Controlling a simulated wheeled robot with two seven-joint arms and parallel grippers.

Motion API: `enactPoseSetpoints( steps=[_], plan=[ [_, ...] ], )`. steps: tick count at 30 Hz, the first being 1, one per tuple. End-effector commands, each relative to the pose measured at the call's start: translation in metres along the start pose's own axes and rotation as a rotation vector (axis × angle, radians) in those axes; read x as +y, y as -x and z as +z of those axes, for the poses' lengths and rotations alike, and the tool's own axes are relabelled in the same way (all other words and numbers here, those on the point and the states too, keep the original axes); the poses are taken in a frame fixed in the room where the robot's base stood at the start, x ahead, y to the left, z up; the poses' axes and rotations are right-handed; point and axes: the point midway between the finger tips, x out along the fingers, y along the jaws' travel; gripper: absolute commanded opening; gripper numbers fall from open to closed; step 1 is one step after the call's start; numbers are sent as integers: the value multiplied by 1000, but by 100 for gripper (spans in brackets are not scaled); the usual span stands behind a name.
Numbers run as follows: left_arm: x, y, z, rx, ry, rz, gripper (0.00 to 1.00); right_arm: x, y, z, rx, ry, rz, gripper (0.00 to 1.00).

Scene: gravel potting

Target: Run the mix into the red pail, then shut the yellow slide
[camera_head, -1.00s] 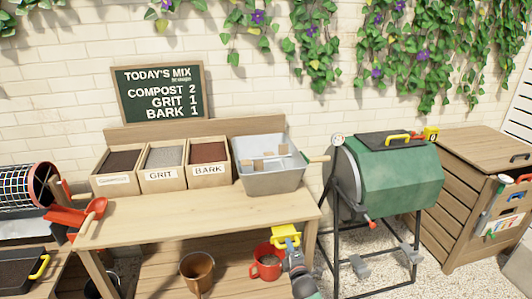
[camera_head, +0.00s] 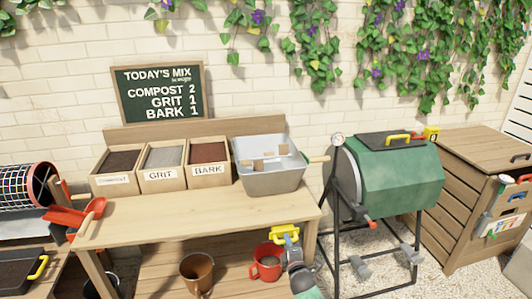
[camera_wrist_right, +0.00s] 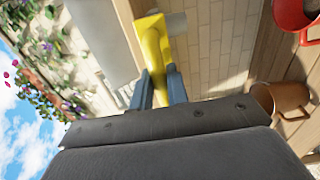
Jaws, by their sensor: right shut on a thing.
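The yellow slide (camera_head: 281,232) shows at the front edge of the potting bench, below the grey tub (camera_head: 268,182). My right gripper (camera_head: 291,243) is at the yellow slide. In the right wrist view its fingers (camera_wrist_right: 160,88) are shut around a yellow handle (camera_wrist_right: 154,45). The red pail (camera_head: 268,268) stands upright on the lower shelf, just left of and below my right gripper. Brown material shows inside the pail in the right wrist view (camera_wrist_right: 300,12). The tub's visible inside is mostly bare, with several tan patches. My left gripper is out of view.
A brown pot (camera_head: 197,270) stands left of the pail. Compost, grit (camera_head: 163,178) and bark bins line the bench's back. A red scoop (camera_head: 90,218) lies at its left end. A green drum (camera_head: 390,180) on a black frame stands to the right. The bench's front top is clear.

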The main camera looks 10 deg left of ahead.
Motion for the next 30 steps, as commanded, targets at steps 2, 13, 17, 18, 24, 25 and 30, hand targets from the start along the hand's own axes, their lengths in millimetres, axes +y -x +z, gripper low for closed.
enactPoseSetpoints(
  steps=[2,13,17,18,24,25,30],
  plan=[
    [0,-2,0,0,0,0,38,0,-4,0,0,0,1,0],
    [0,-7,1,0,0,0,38,1,-16,0,0,-1,2,0],
    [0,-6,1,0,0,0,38,1,-16,0,0,-1,1,0],
    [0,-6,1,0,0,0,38,1,-16,0,0,-1,1,0],
    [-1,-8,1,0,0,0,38,0,-19,0,0,0,1,0],
    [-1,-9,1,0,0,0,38,0,-20,0,0,0,1,0],
    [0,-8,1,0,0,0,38,0,-20,0,0,0,1,44]
  ],
)
